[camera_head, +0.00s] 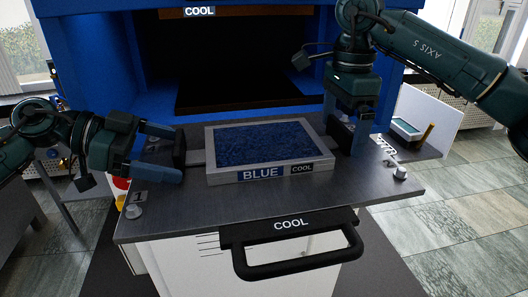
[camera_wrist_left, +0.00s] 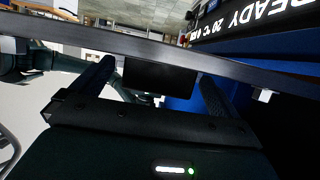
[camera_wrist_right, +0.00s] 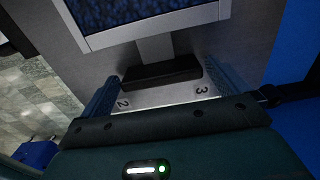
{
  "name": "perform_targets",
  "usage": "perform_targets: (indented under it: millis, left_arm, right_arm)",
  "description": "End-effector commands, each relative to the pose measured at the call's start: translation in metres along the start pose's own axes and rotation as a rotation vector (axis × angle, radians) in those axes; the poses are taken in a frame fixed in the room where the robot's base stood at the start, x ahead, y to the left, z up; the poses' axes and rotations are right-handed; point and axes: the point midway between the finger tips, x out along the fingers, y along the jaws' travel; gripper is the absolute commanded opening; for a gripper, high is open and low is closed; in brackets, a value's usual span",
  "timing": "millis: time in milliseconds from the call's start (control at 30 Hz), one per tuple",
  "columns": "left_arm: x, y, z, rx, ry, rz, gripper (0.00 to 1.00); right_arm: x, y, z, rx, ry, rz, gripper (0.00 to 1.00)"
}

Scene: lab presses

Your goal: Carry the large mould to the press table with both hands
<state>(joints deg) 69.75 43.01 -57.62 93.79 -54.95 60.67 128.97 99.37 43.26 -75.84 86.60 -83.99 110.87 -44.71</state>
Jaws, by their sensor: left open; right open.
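The large mould (camera_head: 213,157) is a grey frame filled with blue granules, labelled BLUE and COOL. It lies flat on the grey table in front of the blue press. A dark grip on a short bar sticks out at each side. My left gripper (camera_head: 168,151) is open at the left grip (camera_head: 180,149), a finger on either side; this grip also shows in the left wrist view (camera_wrist_left: 158,78). My right gripper (camera_head: 347,128) is open at the right grip (camera_wrist_right: 160,72), which lies between its fingers. Neither gripper visibly clamps its grip.
The press table (camera_head: 190,218) has numbered corners with small knobs (camera_head: 133,211) and a black COOL handle (camera_head: 295,268) in front. The dark press opening (camera_head: 240,70) is behind the mould. A side stand (camera_head: 415,150) with a small tray stands at right.

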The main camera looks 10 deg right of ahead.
Motion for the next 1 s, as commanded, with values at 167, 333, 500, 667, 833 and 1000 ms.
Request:
perform_targets:
  millis: [167, 333, 500, 667, 833, 1000]
  left_arm:
    - [0.000, 0.000, 0.000, 0.000, 0.000, 0.000, 1.00]
    - [-0.009, -0.001, 0.000, -0.001, -0.001, -0.003, 1.00]
    - [-0.039, -0.001, 0.000, 0.000, -0.001, -0.006, 1.00]
    - [-0.074, -0.001, 0.000, 0.000, 0.000, -0.005, 1.00]
    - [-0.103, 0.000, 0.000, 0.000, 0.000, -0.004, 1.00]
    - [-0.118, 0.000, 0.000, 0.000, 0.000, -0.001, 1.00]
  right_arm:
    - [0.000, 0.000, 0.000, -0.001, 0.000, 0.000, 1.00]
    - [0.000, 0.000, 0.000, -0.001, 0.000, -0.001, 1.00]
    - [0.000, 0.000, 0.000, -0.001, 0.000, -0.001, 1.00]
    - [0.000, 0.000, 0.000, -0.001, 0.000, 0.000, 1.00]
    - [0.000, 0.000, 0.000, 0.000, 0.000, 0.000, 1.00]
    - [-0.001, 0.000, 0.000, 0.000, 0.000, -0.001, 1.00]
